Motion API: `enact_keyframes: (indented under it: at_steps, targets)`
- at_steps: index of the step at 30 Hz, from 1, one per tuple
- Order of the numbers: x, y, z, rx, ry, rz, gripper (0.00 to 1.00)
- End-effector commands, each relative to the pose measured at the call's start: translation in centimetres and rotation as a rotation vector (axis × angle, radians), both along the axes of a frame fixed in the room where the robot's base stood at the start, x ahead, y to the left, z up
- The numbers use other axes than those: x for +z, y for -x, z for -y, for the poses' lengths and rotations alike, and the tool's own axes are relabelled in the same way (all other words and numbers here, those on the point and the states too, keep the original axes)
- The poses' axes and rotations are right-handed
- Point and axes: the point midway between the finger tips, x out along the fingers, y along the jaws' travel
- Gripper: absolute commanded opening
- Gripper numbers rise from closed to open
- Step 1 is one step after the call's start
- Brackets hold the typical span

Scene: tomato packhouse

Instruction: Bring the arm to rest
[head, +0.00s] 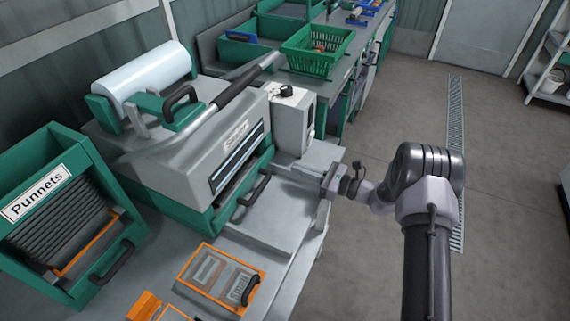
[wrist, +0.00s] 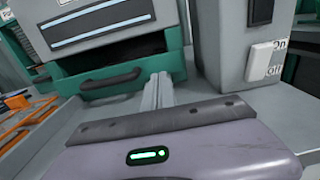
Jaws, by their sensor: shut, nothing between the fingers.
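My gripper (head: 308,172) is at the end of my arm, over the right edge of the bench, beside the sealing machine (head: 215,150). In the wrist view the two grey fingers (wrist: 158,88) are together with nothing between them. They point toward the machine's green drawer front and its dark handle (wrist: 102,84). The arm is bent at the elbow and reaches left from the aisle side. Whether the fingertips touch anything I cannot tell.
A switch box (head: 292,120) stands close to the gripper; its white switch (wrist: 265,62) shows in the wrist view. A punnet rack (head: 95,283) and an orange-edged tray (head: 262,284) are at left. A green basket (head: 318,68) is farther back.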

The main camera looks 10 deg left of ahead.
Motion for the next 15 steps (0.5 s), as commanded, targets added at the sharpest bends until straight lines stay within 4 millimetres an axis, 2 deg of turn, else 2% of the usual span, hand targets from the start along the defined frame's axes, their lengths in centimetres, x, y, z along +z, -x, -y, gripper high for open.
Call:
enact_keyframes:
  at_steps: [1,3,7,13,15]
  targets:
    - [0.6,0.4,1.4,-0.003,0.001,0.000,0.00]
    - [0.5,1.0,3.1,-0.001,0.001,0.000,0.00]
    - [0.3,1.9,5.3,0.000,0.001,0.000,0.00]
    - [0.0,2.3,6.1,0.003,0.003,0.001,0.00]
    - [0.8,2.4,5.9,0.019,0.018,0.013,0.00]
